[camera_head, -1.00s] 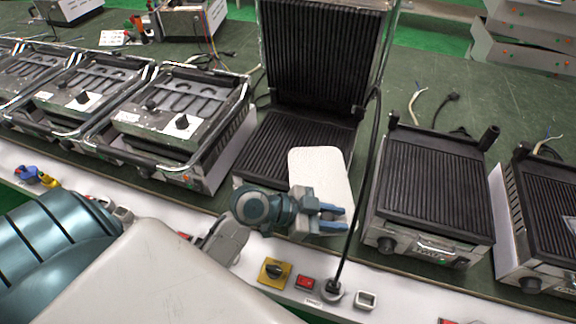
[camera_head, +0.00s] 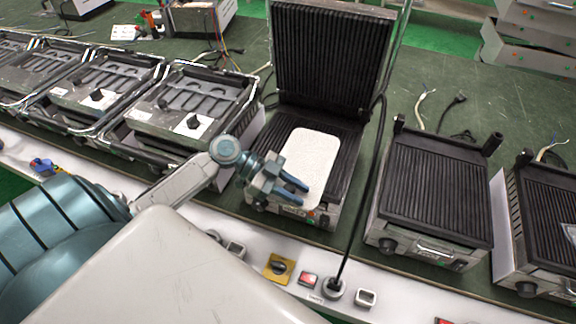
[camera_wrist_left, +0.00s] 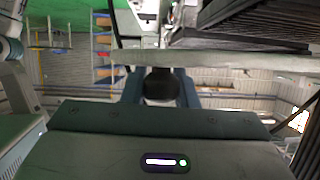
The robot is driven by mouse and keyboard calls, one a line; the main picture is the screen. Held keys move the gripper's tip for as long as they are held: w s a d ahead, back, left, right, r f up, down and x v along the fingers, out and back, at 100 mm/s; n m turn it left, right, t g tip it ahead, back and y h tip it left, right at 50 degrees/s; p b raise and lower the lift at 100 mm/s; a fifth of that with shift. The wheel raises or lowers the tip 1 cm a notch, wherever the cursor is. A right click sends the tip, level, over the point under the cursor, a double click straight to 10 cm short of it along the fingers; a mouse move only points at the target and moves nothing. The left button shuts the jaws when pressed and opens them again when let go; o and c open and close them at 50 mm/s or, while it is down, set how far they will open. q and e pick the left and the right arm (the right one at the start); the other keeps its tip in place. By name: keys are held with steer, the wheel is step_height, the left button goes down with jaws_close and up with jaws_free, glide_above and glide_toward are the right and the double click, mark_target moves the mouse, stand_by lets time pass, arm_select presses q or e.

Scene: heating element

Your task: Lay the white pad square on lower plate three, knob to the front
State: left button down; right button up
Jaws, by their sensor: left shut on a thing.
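The white pad (camera_head: 310,155) is a rounded rectangle. It lies over the ribbed lower plate (camera_head: 345,135) of the grill with the raised lid, slightly tilted toward the front left in the picture. In the left wrist view the pad (camera_wrist_left: 230,60) shows edge-on as a pale bar. My left gripper (camera_head: 292,190) is shut at the pad's front end, on a dark knob (camera_wrist_left: 160,85) that shows between the fingers in the left wrist view. I cannot tell whether the pad touches the plate. No plate numbers are readable. My right gripper is not in view.
The raised ribbed upper plate (camera_head: 330,60) stands behind the pad. A black cable (camera_head: 370,190) runs up along the grill's right side. A white ledge with switches (camera_head: 280,266) runs in front.

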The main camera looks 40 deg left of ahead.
arm_select(q)
steer(key=shift+w+a, duration=0.3)
steer(key=shift+a, duration=0.65)
steer(key=shift+w+a+p, duration=0.1)
steer(key=shift+a+p, duration=0.2)
steer(key=shift+p, duration=0.05)
steer(key=shift+a+f+p, duration=0.1)
steer(key=shift+f+p, duration=0.2)
steer(key=shift+f, duration=0.1)
step_height(320, 180, down, 2)
steer(key=shift+f+p, duration=0.2)
steer(key=shift+p, duration=0.2)
steer(key=shift+f, duration=0.25)
steer(key=c, duration=1.1)
jaws_free()
steer(key=shift+c, duration=0.2)
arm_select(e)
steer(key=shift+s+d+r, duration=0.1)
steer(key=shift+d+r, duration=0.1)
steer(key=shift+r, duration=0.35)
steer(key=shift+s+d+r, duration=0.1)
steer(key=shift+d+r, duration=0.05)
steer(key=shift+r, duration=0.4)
